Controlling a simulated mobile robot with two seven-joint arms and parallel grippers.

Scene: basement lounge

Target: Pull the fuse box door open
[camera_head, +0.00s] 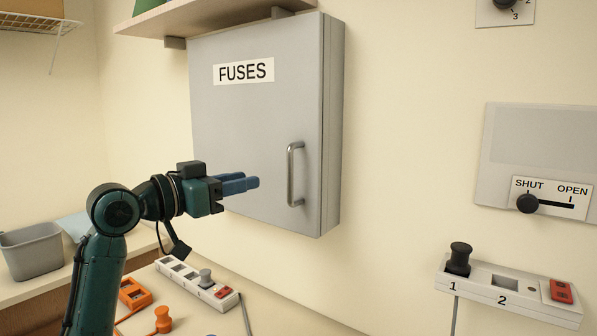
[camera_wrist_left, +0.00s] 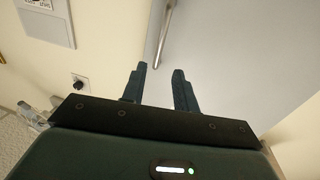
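The grey fuse box door (camera_head: 240,130) carries a "FUSES" label (camera_head: 243,71) and looks flush with its box (camera_head: 332,130), so it appears shut. A metal bar handle (camera_head: 291,175) stands upright near its right edge. My left gripper (camera_head: 257,182) is in front of the door, left of the handle, fingers pointing toward it. In the left wrist view its fingers (camera_wrist_left: 160,70) are apart with nothing between them. The handle (camera_wrist_left: 163,36) shows beyond the fingertips against the door (camera_wrist_left: 225,50), apart from them. My right gripper is not in view.
A shelf (camera_head: 205,22) sits just above the box. Below are a white power strip (camera_head: 195,284), an orange socket block (camera_head: 133,293), an orange plug (camera_head: 163,319) and a grey bin (camera_head: 32,250). A SHUT/OPEN slider panel (camera_head: 540,150) and another strip (camera_head: 510,288) are at right.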

